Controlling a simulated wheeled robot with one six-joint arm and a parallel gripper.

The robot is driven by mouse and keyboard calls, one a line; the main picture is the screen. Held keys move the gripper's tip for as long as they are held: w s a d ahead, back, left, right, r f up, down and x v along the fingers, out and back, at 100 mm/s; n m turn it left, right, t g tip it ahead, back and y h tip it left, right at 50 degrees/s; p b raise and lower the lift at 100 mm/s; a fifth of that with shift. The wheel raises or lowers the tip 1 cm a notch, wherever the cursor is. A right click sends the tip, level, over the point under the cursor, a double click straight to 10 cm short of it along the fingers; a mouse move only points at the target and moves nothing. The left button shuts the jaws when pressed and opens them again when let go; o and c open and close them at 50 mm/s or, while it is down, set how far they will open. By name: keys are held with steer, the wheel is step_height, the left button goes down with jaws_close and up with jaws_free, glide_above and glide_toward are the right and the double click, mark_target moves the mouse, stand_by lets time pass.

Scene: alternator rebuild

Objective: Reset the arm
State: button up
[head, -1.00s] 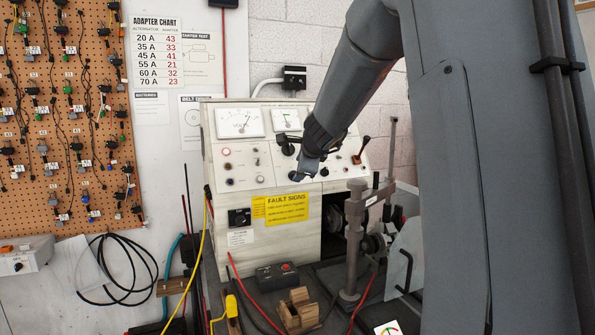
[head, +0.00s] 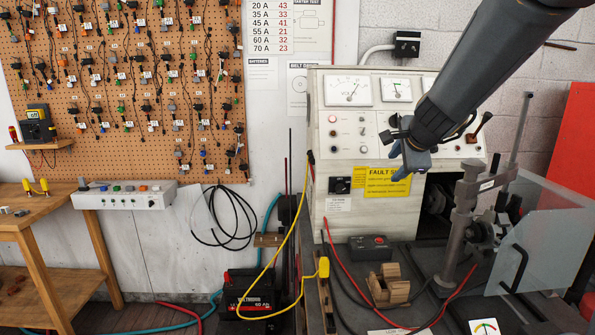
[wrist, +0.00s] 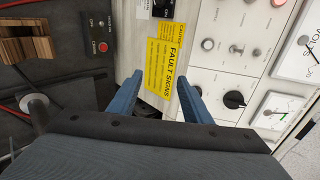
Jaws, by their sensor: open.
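My gripper (head: 403,172) is in front of the white test bench panel (head: 321,130), near its yellow fault signs label (head: 372,178). In the wrist view the two blue fingers of my gripper (wrist: 157,95) stand apart, with nothing between them but the panel and the fault signs label (wrist: 166,62) beyond. My dark arm comes down to it from the upper right of the head view.
A clamp stand (head: 462,215) and a clear guard (head: 548,235) stand right of the gripper. A control box with a red button (head: 370,248) and a wooden block (head: 387,287) lie below. A pegboard (head: 110,95) of adapters hangs left, above a wooden table (head: 45,215).

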steer(key=s+a+f+n+g+y, duration=0.1)
steer(key=s+a+f+n+g, duration=0.1)
steer(key=s+a+f+n, duration=0.3)
steer(key=s+a+f+n+g, duration=0.2)
steer(key=s+a+f+n, duration=0.15)
steer(key=s+f, duration=0.4)
steer(key=s+a+f+n+g, duration=0.1)
steer(key=s+f+n, duration=0.3)
steer(key=s, duration=0.5)
steer(key=s+a+f+n+g, duration=0.1)
steer(key=s+f+n+g, duration=0.2)
steer(key=s, duration=0.7)
steer(key=f+n, duration=0.2)
steer(key=n, duration=0.1)
steer(key=shift+s+g, duration=0.15)
steer(key=shift+g, duration=0.25)
